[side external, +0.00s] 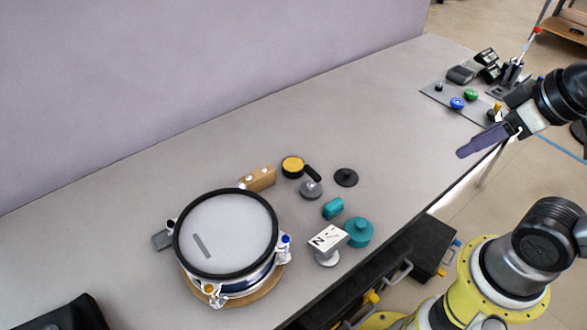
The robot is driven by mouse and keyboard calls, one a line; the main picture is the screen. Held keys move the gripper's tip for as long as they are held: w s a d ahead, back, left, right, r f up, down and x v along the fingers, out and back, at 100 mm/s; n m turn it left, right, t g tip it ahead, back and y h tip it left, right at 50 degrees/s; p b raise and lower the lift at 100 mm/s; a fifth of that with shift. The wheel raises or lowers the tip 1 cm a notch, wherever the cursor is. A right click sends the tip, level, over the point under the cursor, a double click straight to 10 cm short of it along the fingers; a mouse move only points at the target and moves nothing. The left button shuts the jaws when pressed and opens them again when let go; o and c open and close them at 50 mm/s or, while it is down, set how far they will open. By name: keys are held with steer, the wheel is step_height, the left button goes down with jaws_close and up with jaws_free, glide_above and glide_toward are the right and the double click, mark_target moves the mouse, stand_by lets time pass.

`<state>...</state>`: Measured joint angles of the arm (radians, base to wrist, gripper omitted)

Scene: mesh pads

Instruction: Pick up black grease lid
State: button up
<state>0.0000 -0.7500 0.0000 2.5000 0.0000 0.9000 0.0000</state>
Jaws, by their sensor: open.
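A flat round black lid with a small knob (346,177) lies on the grey table, right of the middle. I take it to be the black grease lid. A round black tin with a yellow top (292,166) is to its left. My gripper (464,152) is in the air at the right, over the table's front edge, well apart from the lid. Its purple fingers point left and slightly down. They are seen nearly edge-on, with nothing visible between them, and it is open.
A grey piece with a black handle (311,188) is close left of the lid. A drum (227,238) is at left. Table between lid and gripper is clear.

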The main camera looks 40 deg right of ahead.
stand_by(0.3)
steer(key=o, duration=0.3)
